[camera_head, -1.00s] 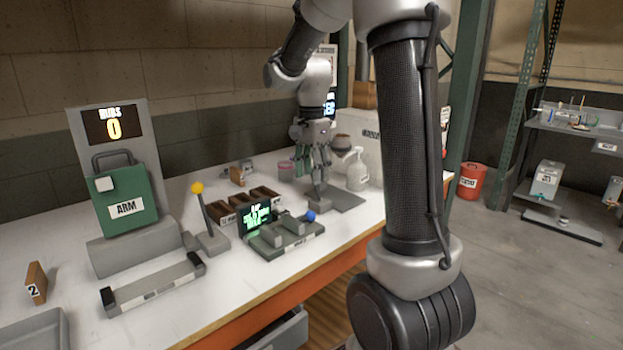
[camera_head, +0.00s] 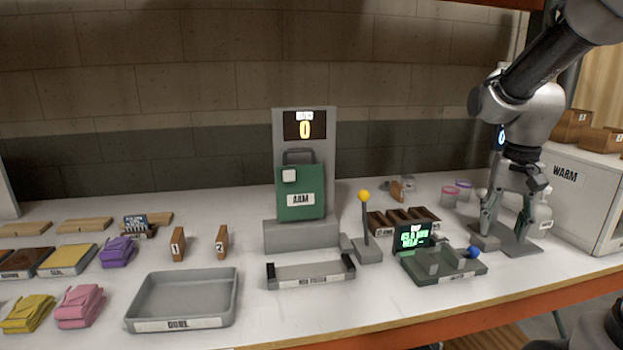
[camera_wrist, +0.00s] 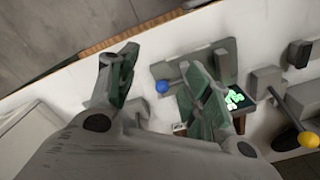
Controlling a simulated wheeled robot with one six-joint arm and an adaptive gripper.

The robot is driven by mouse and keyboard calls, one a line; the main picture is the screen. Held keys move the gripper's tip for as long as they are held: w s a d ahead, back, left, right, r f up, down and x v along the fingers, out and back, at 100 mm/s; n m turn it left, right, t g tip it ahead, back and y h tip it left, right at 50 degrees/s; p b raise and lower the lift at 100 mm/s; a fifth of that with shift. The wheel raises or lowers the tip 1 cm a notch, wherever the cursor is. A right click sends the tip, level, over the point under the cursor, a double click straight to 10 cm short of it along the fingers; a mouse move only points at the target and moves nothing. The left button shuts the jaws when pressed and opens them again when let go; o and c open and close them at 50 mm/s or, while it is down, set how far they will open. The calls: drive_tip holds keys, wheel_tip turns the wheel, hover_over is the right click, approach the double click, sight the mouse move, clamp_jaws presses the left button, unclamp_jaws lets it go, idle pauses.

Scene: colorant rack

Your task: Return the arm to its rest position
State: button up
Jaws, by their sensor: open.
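My gripper (camera_head: 506,222) is open and empty, pointing down at the right of the bench. It hangs just above a flat grey plate (camera_head: 522,245), beside a small grey block; I cannot tell if a fingertip touches either. In the wrist view my gripper's two green-grey fingers (camera_wrist: 162,75) are spread apart with nothing held between them. Past them show the blue ball knob (camera_wrist: 162,87) and the green lit screen (camera_wrist: 235,99) of a small device. My arm comes down from the upper right in the head view.
A white box marked WARM (camera_head: 568,205) stands close right of my gripper. The green device with a blue knob (camera_head: 473,253) is close left. Pink- and purple-lidded jars (camera_head: 450,197) stand behind.

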drive_tip(key=s+a+r+n+t, duration=0.1)
drive_tip(key=s+r+n+t, duration=0.1)
drive_tip(key=s, duration=0.5)
drive_tip(key=s+a+r+n+t, duration=0.2)
drive_tip(key=s+r+n, duration=0.1)
drive_tip(key=s, duration=0.4)
